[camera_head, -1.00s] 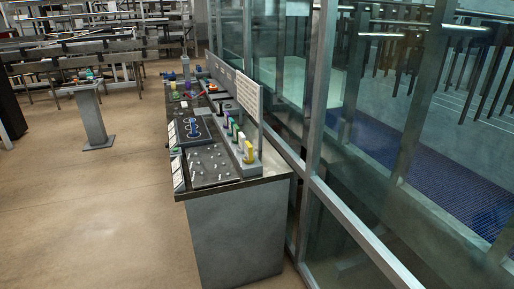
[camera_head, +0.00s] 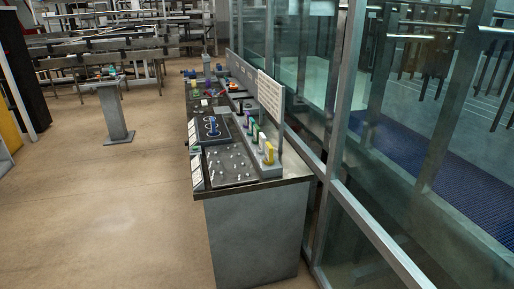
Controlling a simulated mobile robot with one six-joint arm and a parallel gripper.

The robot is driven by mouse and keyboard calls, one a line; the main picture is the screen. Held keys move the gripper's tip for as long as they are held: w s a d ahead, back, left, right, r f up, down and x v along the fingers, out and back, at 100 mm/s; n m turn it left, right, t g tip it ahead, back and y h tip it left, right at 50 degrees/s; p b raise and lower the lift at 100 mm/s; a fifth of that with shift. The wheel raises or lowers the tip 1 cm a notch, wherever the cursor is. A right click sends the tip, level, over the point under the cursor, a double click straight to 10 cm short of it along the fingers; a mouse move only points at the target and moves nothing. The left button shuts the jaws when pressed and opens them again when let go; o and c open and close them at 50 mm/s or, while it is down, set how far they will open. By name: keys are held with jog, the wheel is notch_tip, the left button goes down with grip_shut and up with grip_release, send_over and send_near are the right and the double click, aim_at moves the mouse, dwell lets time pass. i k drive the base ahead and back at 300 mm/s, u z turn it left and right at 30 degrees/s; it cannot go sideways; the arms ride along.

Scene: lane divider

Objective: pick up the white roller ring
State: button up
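A small white piece, which looks like the white roller ring (camera_head: 262,142), stands in a row of coloured pieces along the right side of a long console (camera_head: 253,232). It is between a yellow piece (camera_head: 269,153) at the near end and a green piece (camera_head: 255,133) behind it. It is small in the picture, so its exact shape is hard to tell. My gripper is not in view.
A pegboard panel (camera_head: 270,104) rises close behind the row, with a glass wall (camera_head: 350,140) to its right. A grey pedestal (camera_head: 115,118) stands at left. Open floor (camera_head: 110,210) lies left of the console.

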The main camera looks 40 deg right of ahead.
aim_at(262, 139)
jog(key=i, duration=0.9)
jog(key=z, duration=0.05)
